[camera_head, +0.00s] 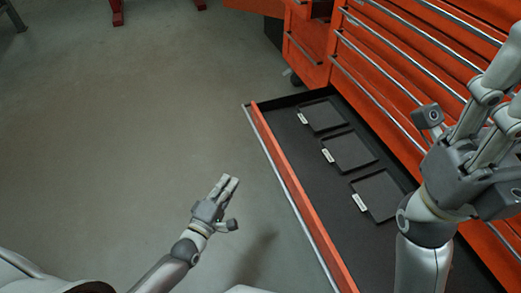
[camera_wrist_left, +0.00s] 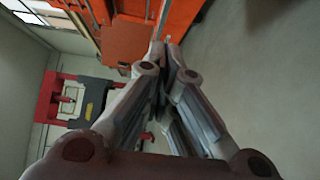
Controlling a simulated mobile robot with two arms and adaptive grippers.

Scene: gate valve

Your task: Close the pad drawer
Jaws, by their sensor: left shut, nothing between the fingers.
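The pad drawer (camera_head: 296,196) is pulled out of the orange cabinet; its orange front carries a long metal handle strip. Three flat black pads (camera_head: 348,152) with white labels lie inside on the dark bottom. My left gripper (camera_head: 229,184) is outside the drawer, left of its front and apart from it over the floor, its fingers shut and empty. In the left wrist view the shut fingers (camera_wrist_left: 165,48) point toward an orange surface with a metal strip. My right gripper (camera_head: 495,75) is above the drawer's right part, and its fingertips are cut off by the frame.
The orange cabinet (camera_head: 390,75) has several closed drawers with metal handles above the open one. A caster shows at its far corner. Open grey floor (camera_head: 120,130) lies left of the drawer. A red and black machine (camera_wrist_left: 75,100) stands farther off in the wrist view.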

